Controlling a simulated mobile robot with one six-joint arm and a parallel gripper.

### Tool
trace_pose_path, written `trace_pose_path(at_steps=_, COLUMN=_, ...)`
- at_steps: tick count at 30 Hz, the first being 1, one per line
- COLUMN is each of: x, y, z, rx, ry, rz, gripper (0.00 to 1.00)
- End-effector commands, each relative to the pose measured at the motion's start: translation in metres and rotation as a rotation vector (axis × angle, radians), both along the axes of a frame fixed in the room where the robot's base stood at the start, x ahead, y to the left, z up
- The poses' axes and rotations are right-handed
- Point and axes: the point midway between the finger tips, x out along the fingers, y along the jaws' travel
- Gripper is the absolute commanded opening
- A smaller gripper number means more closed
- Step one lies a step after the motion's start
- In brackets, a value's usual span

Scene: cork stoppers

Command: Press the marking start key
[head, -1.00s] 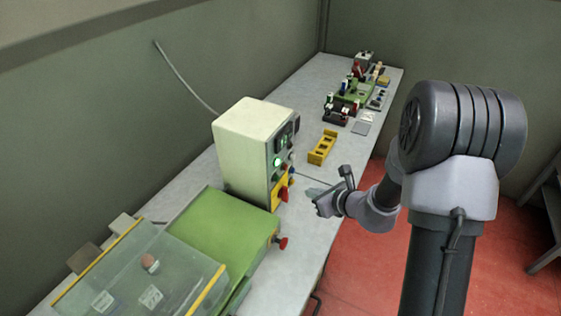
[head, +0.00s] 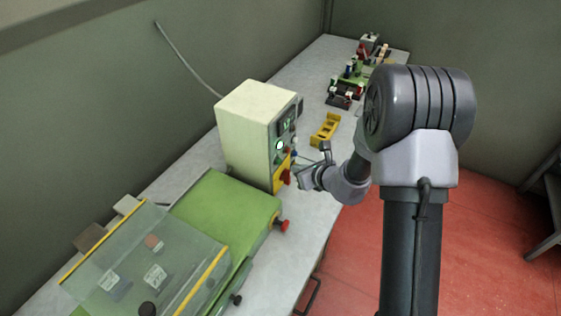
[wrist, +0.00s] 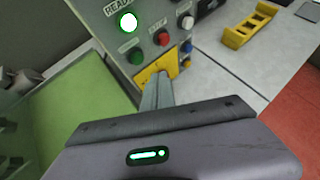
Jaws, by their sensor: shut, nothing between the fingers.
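The cream control box (head: 245,145) stands on the bench, its front panel facing right. In the wrist view its panel (wrist: 110,42) carries a lit green lamp (wrist: 127,22) under the word READY. Below are a green key (wrist: 135,55), a red key (wrist: 162,38), a white key (wrist: 186,22) and a blue key (wrist: 187,47); their small labels are hard to read. My gripper (head: 298,172) is shut and empty, close to the panel. In the wrist view its fingertips (wrist: 159,78) overlap the yellow plate (wrist: 150,70) below the keys; whether they touch it I cannot tell.
A green machine (head: 225,208) with a clear cover (head: 130,262) and a red knob (head: 283,225) stands nearer on the bench. A yellow holder (head: 325,129) lies beyond the box. Several small parts stand at the far end. Bare bench (head: 285,265) lies along the front edge.

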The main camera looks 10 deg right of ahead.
Motion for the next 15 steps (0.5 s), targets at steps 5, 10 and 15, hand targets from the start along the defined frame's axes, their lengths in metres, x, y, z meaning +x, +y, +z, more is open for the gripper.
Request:
trace_pose_path(at_steps=5, x=0.010, y=0.014, z=-0.001, rx=-0.001, ry=0.000, rz=0.002, gripper=0.00)
trace_pose_path(at_steps=10, x=0.013, y=0.018, z=0.000, rx=-0.001, ry=0.000, rz=-0.001, gripper=0.00)
trace_pose_path(at_steps=15, x=0.013, y=0.018, z=0.000, rx=0.000, ry=-0.001, rz=-0.001, gripper=0.00)
